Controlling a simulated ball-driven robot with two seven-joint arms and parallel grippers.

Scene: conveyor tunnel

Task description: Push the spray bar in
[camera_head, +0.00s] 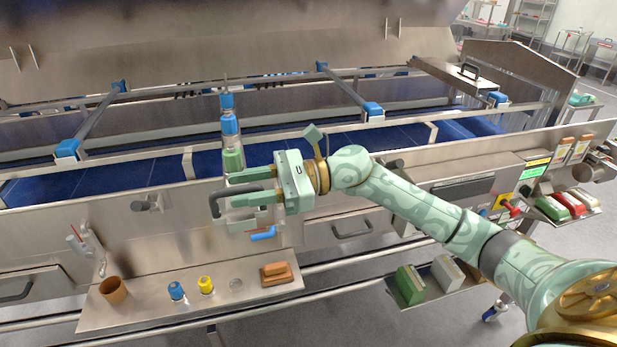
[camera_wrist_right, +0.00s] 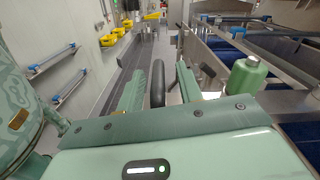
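What looks like the spray bar (camera_head: 229,126), a pale tube with blue fittings and a green near part (camera_head: 233,161), reaches over the front wall into the tunnel. The green part also shows at the right in the wrist view (camera_wrist_right: 245,78). A dark curved handle (camera_head: 214,205) is below it on the front side. My right gripper (camera_head: 236,188) is open, its fingers reaching left on either side of the handle. In the wrist view the handle (camera_wrist_right: 158,84) stands between the two fingers, with gaps showing. How the handle joins the bar is hidden. My left gripper is not in view.
The steel front wall carries several drawer handles (camera_head: 352,229). A shelf (camera_head: 215,309) below holds a brown cup (camera_head: 113,290), blue and yellow caps and a brown block (camera_head: 274,272). The blue belt (camera_head: 120,176) lies behind the wall, under a raised hood (camera_head: 200,40).

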